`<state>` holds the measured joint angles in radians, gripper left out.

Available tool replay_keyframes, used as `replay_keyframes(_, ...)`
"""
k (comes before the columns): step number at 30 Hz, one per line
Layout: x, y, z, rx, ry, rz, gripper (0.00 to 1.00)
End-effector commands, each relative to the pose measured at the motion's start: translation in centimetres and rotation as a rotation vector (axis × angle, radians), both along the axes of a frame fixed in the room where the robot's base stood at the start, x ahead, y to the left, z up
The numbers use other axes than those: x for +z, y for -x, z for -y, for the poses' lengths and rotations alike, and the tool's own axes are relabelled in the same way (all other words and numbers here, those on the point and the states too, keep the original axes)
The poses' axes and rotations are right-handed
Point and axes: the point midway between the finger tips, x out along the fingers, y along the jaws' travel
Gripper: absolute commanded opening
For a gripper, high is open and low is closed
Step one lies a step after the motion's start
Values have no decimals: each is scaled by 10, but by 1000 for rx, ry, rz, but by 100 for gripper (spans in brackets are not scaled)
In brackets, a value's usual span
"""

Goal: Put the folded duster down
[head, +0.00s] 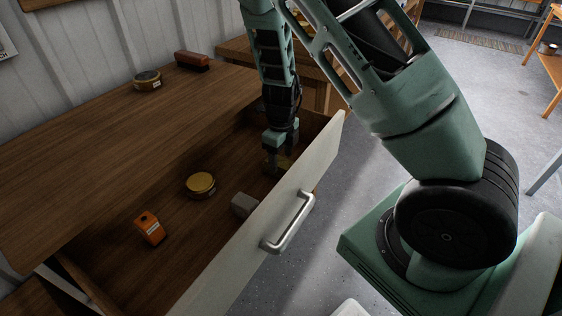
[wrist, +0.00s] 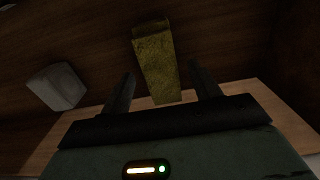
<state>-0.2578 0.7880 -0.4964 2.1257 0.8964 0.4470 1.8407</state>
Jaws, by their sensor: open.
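The folded duster, a narrow yellow cloth (wrist: 156,52), shows in the wrist view ahead of and between the two fingers of my gripper (wrist: 162,78). The fingers stand apart, with dark gaps between them and the cloth, so my gripper is open. In the head view my gripper (head: 277,165) reaches down into the open drawer (head: 118,262), near its far end, behind the pale drawer front (head: 240,252). A little yellow of the duster (head: 286,162) shows beside the fingers there; the rest is hidden. It appears to be on the drawer floor.
In the drawer are a round tin with a yellow lid (head: 200,184), an orange object (head: 150,228) and a grey block (head: 243,204), also seen in the wrist view (wrist: 57,86). Another tin (head: 147,80) and a red-brown block (head: 191,61) are on the wooden top (head: 110,135).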

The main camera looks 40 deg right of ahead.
Motion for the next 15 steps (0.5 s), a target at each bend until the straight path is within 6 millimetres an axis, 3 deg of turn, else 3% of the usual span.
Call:
replay_keyframes(3,34,5,0,1,-1,3,62)
replay_keyframes(15,121,5,0,1,-1,2,62)
